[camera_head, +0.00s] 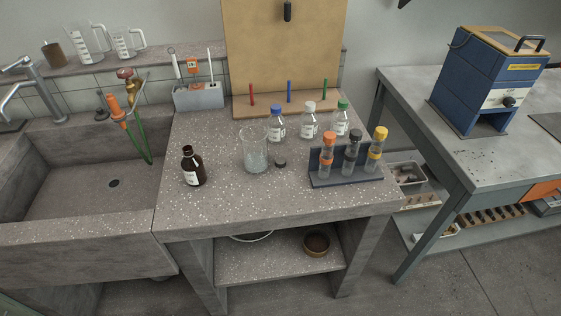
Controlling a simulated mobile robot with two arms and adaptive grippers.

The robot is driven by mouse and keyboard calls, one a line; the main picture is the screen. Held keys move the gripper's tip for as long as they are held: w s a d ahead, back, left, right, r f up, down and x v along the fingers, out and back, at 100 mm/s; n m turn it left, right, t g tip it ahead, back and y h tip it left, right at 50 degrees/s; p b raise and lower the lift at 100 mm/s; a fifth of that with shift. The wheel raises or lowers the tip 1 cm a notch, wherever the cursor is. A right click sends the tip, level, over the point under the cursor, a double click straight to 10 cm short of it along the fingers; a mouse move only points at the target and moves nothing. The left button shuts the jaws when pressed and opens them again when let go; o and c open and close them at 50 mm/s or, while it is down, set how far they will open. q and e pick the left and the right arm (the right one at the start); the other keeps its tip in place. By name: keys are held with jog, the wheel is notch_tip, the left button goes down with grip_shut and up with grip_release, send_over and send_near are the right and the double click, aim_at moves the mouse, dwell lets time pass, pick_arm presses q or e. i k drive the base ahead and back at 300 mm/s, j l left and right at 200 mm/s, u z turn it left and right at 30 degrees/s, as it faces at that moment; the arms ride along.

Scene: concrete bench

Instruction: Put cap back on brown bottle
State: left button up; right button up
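A brown bottle (193,168) with a pale label stands upright near the left edge of the concrete bench. Its narrow neck shows no cap. A small dark cap (280,163) lies on the bench to the right of a clear glass beaker (255,152), apart from the bottle. The beaker stands between the bottle and the cap. Neither of my grippers is in this view.
A dark rack (345,178) with orange-, black- and yellow-capped tubes stands right of the cap. Behind are clear bottles with blue (276,126), white (309,123) and green (341,121) caps. A sink (75,185) lies left; the bench front (260,208) is clear.

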aim_at(193, 167)
jog(key=k+l+u, duration=0.15)
jog(key=l, duration=0.2)
jog(key=k+l+u, duration=0.1)
jog(key=l+u, duration=0.2)
jog(key=l, duration=0.45)
jog(key=k+l+u, duration=0.1)
jog(key=l+u, duration=0.15)
jog(key=l, duration=0.35)
jog(key=i+l+u, duration=0.25)
jog(key=i+l, duration=0.2)
jog(key=l, duration=0.2)
